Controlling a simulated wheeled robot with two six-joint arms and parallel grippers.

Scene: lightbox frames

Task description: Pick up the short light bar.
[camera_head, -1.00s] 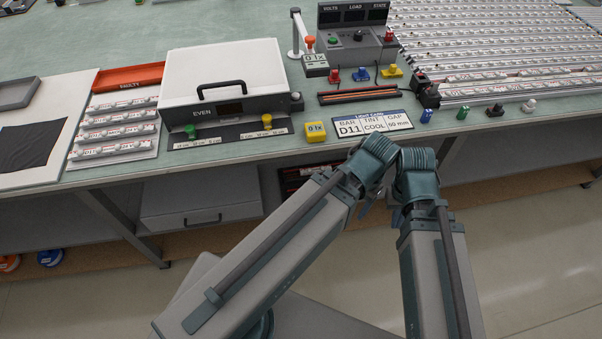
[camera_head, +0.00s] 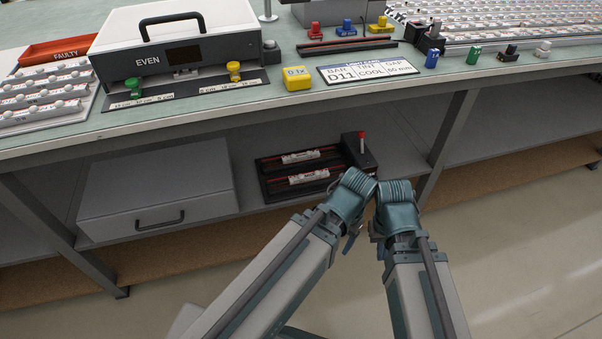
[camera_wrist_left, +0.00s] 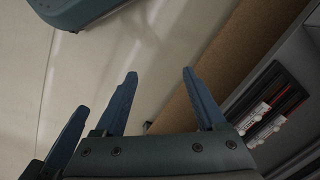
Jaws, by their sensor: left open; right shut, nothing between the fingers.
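Two short white light bars, the far one (camera_head: 300,157) and the near one (camera_head: 308,177), lie in a black two-slot holder (camera_head: 264,169) on the shelf under the bench. I cannot tell which of them the task means. Both also show at the right of the left wrist view, as a bar (camera_wrist_left: 256,113) and another bar (camera_wrist_left: 270,130). My left gripper (camera_wrist_left: 160,72) is open and empty, with bare floor between its fingers. In the head view it hangs in front of the shelf, right of the holder. My right gripper (camera_head: 376,238) is beside it, shut and empty, its fingertips partly hidden.
A black block with a red-topped lever (camera_head: 362,143) stands at the holder's right end. A grey drawer box (camera_head: 155,190) is left of it. The bench edge (camera_head: 200,112) overhangs the shelf, and a bench leg (camera_head: 452,135) stands to the right. Shelf right of the lever looks clear.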

